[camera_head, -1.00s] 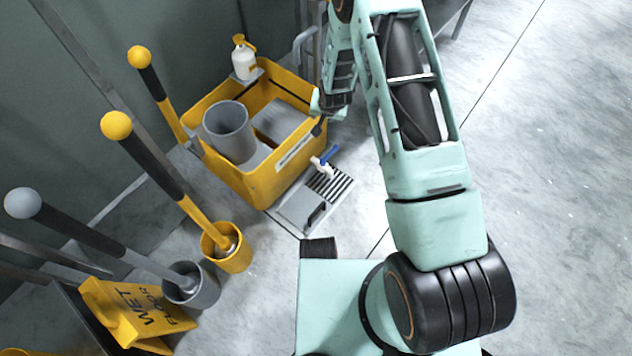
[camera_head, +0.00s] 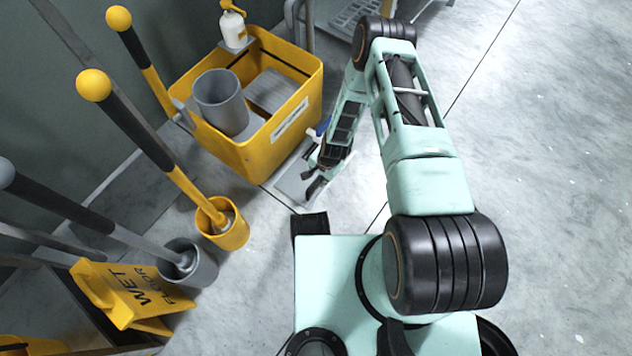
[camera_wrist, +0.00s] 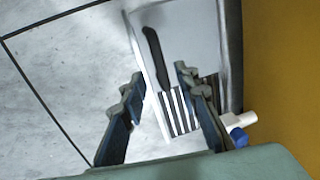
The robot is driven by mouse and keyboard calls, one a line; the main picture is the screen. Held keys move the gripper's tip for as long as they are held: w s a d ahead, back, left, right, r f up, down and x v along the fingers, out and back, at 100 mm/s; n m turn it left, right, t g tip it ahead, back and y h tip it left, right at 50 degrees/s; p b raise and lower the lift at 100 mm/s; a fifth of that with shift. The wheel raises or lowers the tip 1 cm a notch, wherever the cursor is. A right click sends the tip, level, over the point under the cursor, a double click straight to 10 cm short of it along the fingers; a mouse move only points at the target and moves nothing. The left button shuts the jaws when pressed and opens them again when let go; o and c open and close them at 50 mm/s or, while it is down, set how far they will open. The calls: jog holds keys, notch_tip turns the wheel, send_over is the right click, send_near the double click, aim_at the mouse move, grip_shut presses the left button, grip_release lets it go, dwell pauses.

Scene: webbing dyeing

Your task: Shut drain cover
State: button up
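The drain in the floor has a flat light-grey cover plate (camera_wrist: 190,35) with a dark bar-like handle (camera_wrist: 155,60). Beside the plate, a striped slotted grate (camera_wrist: 185,108) lies uncovered. In the head view, the plate (camera_head: 287,186) shows by the yellow tub, and my arm hides most of the grate. My gripper (camera_wrist: 160,74) is open and empty, its two fingers apart with the handle between them in the picture. I cannot tell whether they touch it. In the head view, my gripper (camera_head: 318,172) is low over the drain.
A yellow tub (camera_head: 256,158) with a grey cylinder (camera_head: 220,101) stands close beside the drain. A white-and-blue valve (camera_wrist: 238,132) sits by the grate. Long-handled tools in holders and a wet-floor sign (camera_head: 135,293) stand left. Open floor (camera_head: 550,150) lies right.

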aim_at(315, 182)
jog(key=f, duration=0.2)
jog(key=f+b, duration=0.1)
jog(key=f, duration=0.1)
jog(key=shift+w+a+f, duration=0.1)
jog(key=shift+w+a, duration=0.2)
jog(key=shift+a, duration=0.05)
jog(key=shift+c, duration=0.6)
grip_shut()
